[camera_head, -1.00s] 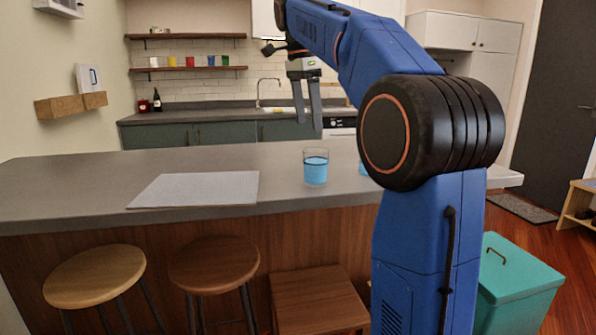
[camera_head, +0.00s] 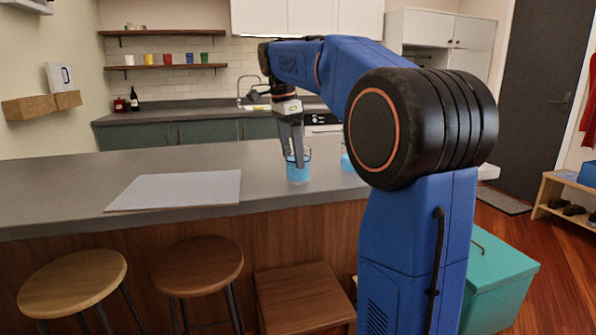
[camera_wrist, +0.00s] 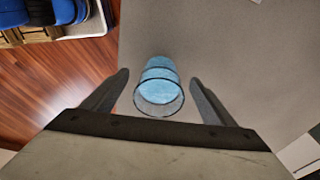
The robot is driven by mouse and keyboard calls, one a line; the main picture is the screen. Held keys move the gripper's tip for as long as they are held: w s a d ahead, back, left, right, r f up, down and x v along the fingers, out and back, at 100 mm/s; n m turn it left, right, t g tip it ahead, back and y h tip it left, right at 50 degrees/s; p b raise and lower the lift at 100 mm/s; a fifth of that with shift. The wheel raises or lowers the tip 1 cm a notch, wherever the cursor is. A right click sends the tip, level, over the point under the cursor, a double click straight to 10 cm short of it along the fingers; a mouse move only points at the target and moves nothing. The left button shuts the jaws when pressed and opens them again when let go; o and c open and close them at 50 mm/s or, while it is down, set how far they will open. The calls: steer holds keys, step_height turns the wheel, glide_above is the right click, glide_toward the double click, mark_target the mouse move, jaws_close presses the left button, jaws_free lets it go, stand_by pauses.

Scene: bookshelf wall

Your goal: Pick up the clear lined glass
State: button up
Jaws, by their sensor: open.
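A clear glass with dark lines and blue contents (camera_head: 298,172) stands upright on the grey counter (camera_head: 270,185). It also shows in the wrist view (camera_wrist: 159,87), centred between the two fingers and a little beyond their tips. My gripper (camera_head: 296,160) is open and points down at the glass, with the fingers overlapping its upper part in the head view. In the wrist view my gripper (camera_wrist: 160,82) has a finger on each side with a gap to the glass. A second blue glass (camera_head: 347,162) stands to the right, partly hidden by my arm.
A pale flat board (camera_head: 175,190) lies on the counter to the left. Stools (camera_head: 75,283) stand below the front edge. A teal bin (camera_head: 495,280) is at the right. The counter around the glass is clear.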

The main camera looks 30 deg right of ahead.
steer(key=shift+s+d+f, duration=0.1)
steer(key=shift+d+f, duration=0.15)
steer(key=shift+f, duration=0.6)
steer(key=shift+d+f, duration=0.3)
steer(key=shift+f, duration=0.6)
steer(key=shift+s+d+f, duration=0.1)
steer(key=shift+d+f, duration=0.15)
steer(key=shift+f, duration=0.6)
steer(key=shift+c, duration=0.2)
steer(key=shift+w, duration=0.1)
steer(key=c, duration=1.4)
steer(key=shift+r, duration=0.1)
